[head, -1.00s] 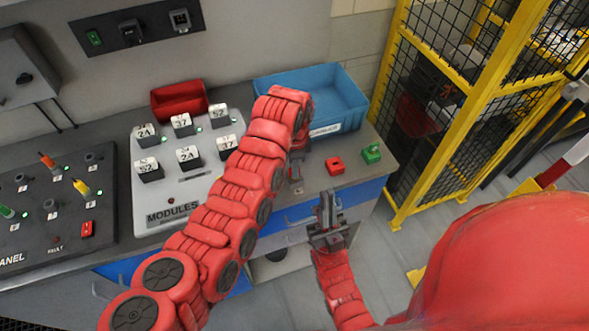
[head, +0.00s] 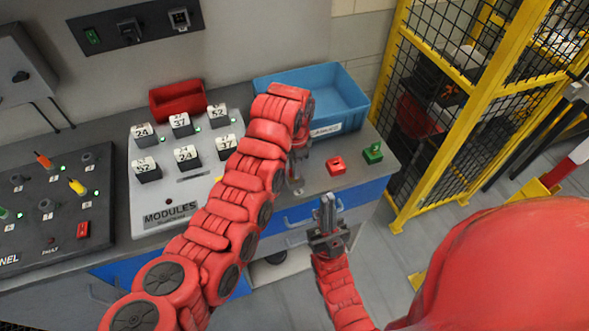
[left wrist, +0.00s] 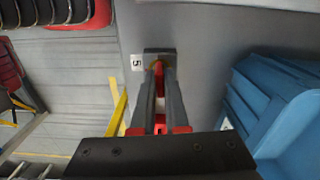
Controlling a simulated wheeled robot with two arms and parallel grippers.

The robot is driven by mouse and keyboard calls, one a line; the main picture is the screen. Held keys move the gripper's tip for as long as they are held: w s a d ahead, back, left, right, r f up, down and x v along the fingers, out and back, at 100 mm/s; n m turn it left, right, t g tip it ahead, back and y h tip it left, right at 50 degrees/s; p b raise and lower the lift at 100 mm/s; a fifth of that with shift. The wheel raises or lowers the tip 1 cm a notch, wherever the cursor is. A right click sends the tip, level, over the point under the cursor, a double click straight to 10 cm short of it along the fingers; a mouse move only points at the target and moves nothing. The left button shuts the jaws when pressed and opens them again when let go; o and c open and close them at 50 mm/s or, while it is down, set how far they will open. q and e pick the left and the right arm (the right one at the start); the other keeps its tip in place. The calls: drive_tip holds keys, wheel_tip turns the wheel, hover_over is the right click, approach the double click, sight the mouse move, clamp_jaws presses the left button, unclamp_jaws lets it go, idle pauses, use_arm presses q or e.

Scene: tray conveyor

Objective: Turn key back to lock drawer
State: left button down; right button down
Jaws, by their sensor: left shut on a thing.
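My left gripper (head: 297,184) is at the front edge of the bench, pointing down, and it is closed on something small. In the left wrist view its fingers (left wrist: 159,88) reach to a dark square plate (left wrist: 150,51) with a small white label beside it. The blue drawer front (head: 300,214) is below the bench top, partly behind my arms. My right gripper (head: 327,208) is lower, in front of the drawers, with its fingers together and empty.
A red block (head: 336,166) and a green block (head: 373,152) are on the bench right of my left gripper. A blue bin (head: 335,110), a red bin (head: 178,99) and a module board (head: 158,193) stand around. A yellow fence (head: 440,130) is at right.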

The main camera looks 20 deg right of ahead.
idle(0.3)
use_arm(q)
drive_tip(key=c, duration=0.8)
unclamp_jaws()
drive_tip(key=shift+c, duration=0.2)
wheel_tip(320, 180, up, 18)
drive_tip(key=b, duration=0.3)
drive_tip(key=shift+f, duration=0.25)
